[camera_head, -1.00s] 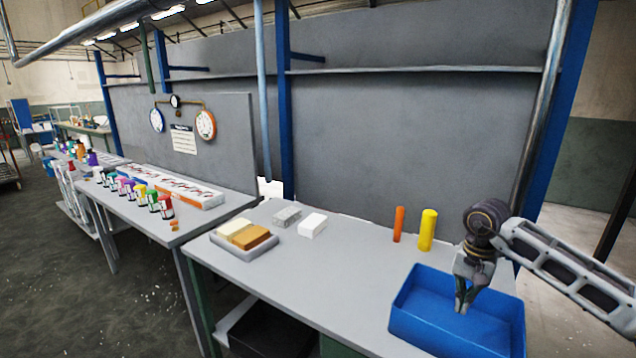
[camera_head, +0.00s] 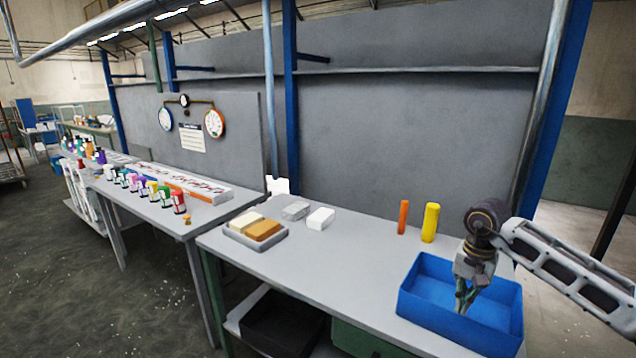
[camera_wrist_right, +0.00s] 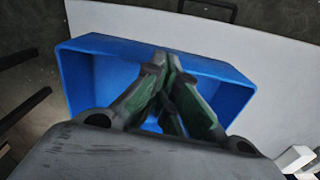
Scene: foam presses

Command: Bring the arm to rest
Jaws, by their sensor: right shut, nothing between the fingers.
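My right gripper (camera_head: 464,298) hangs fingers down over the blue bin (camera_head: 425,317) at the right end of the near table. Its fingertips are together with nothing between them. In the right wrist view the closed fingers (camera_wrist_right: 172,100) show in front of the bin (camera_wrist_right: 88,75), and the part of the bin that shows there looks empty. My right arm comes in from the right edge of the head view. My left gripper is not in view.
A grey tray (camera_head: 240,239) holds a cream block (camera_head: 246,222) and an orange-brown block (camera_head: 263,230). Grey (camera_head: 295,211) and white (camera_head: 320,218) blocks lie beside it. Orange (camera_head: 403,217) and yellow (camera_head: 430,222) cylinders stand behind the bin. The tabletop's middle (camera_head: 335,265) is clear.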

